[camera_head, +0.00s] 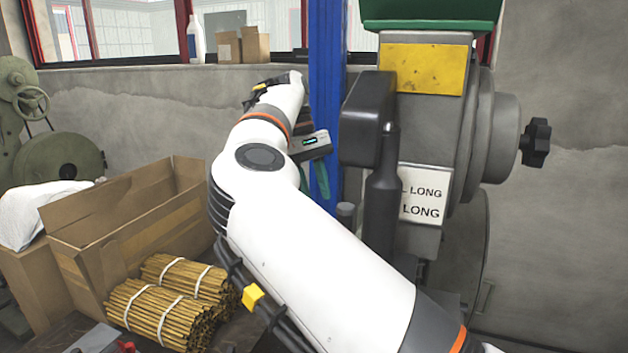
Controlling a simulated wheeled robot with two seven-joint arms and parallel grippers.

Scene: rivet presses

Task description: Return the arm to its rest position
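My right arm comes in from the bottom right, reaches up across the middle of the view and bends at its far end. My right gripper (315,176) hangs below the wrist, in front of the blue post and to the left of the rivet press (425,140). Its grey body with a small green display shows, but its fingers are small and partly hidden by the arm. I cannot tell whether they are open or shut, and I see nothing held. My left gripper is not in view.
An open cardboard box (125,225) stands at left. Bundles of thin brown rods (165,315) lie before it. A green machine with a handwheel (50,155) is at far left. The blue post (328,60) rises behind my arm. Small boxes (243,46) sit on the window ledge.

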